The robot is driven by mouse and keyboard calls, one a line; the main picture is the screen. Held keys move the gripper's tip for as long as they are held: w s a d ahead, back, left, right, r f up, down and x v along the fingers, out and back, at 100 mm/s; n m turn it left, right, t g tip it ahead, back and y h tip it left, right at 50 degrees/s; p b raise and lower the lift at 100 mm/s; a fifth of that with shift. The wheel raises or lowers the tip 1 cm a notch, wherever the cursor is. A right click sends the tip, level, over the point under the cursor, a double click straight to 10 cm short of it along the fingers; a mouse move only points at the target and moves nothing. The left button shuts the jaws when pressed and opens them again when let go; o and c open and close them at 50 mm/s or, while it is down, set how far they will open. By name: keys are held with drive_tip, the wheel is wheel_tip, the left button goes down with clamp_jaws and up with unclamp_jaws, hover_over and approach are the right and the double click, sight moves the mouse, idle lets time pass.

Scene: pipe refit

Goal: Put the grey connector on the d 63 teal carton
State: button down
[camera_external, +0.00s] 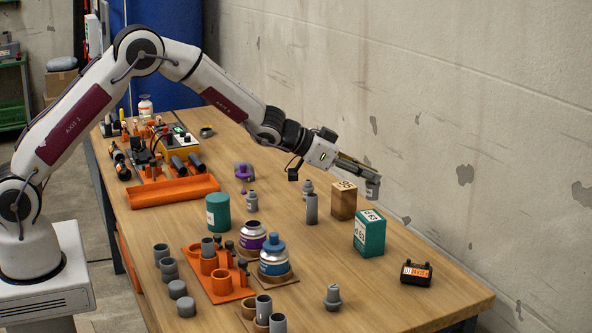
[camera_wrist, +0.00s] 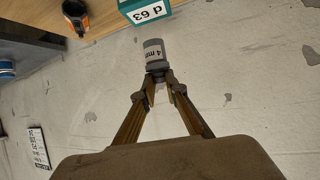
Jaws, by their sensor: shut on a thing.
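My gripper (camera_external: 366,174) is shut on a grey connector (camera_external: 372,188), held out near the wall, above and behind the d 63 teal carton. The wrist view shows the connector (camera_wrist: 154,52) with a white label between the fingertips (camera_wrist: 156,76). The d 63 teal carton (camera_external: 370,238) stands upright on the table with a white label on its top. In the wrist view, the carton (camera_wrist: 146,12) shows at the top edge, apart from the connector.
A wooden block marked 50 (camera_external: 343,203) stands beside the carton on the left. A black and orange device (camera_external: 416,273) lies to its right. Other grey fittings (camera_external: 311,210) and (camera_external: 332,297) stand nearby. An orange rack (camera_external: 222,288) and paint-like jars (camera_external: 273,262) are farther left.

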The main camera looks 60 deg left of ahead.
sight(367, 191)
drive_tip(key=shift+f, duration=0.4)
drive_tip(key=shift+f, duration=1.85)
drive_tip(key=shift+f, duration=0.15)
drive_tip(key=c, duration=2)
unclamp_jaws()
drive_tip(key=shift+c, duration=0.2)
